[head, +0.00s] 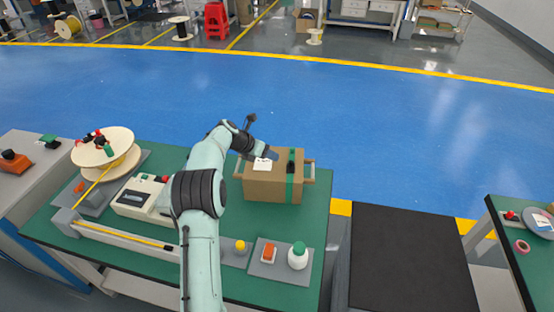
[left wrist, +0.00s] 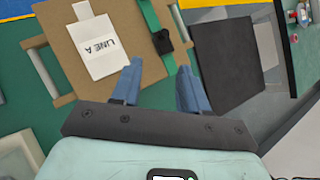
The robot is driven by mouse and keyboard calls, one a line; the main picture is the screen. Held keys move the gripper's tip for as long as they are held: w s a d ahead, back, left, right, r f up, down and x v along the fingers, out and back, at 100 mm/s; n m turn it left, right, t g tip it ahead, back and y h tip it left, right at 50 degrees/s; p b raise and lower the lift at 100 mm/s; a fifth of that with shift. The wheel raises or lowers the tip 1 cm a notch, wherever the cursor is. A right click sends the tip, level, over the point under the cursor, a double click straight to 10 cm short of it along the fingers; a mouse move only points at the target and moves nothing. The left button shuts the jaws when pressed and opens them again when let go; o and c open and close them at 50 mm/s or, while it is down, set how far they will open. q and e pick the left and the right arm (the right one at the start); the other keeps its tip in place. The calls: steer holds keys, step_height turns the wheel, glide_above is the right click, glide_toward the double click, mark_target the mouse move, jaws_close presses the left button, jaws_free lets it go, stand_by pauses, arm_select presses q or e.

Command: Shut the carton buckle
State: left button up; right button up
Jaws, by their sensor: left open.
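The brown carton (head: 262,188) sits on a green table, with a green strap (head: 290,190) around its right part. The black buckle (head: 291,167) is on the strap on top of the carton; it also shows in the left wrist view (left wrist: 164,42). I cannot tell whether its halves are joined. My left gripper (head: 271,155) is above the carton's far side, left of the buckle. In the left wrist view its blue fingers (left wrist: 160,70) are apart and empty, with the buckle just beyond the gap between them. My right gripper is not in view.
A white "LINE A" tag (left wrist: 103,47) lies on the carton, left of the buckle. A cable spool (head: 103,147), a white device (head: 138,198) and a green-capped bottle (head: 298,256) stand on the table. A black mat (head: 410,255) lies at right.

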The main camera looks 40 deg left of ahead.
arm_select(q)
steer(key=shift+v, duration=1.25)
steer(key=shift+w, duration=0.1)
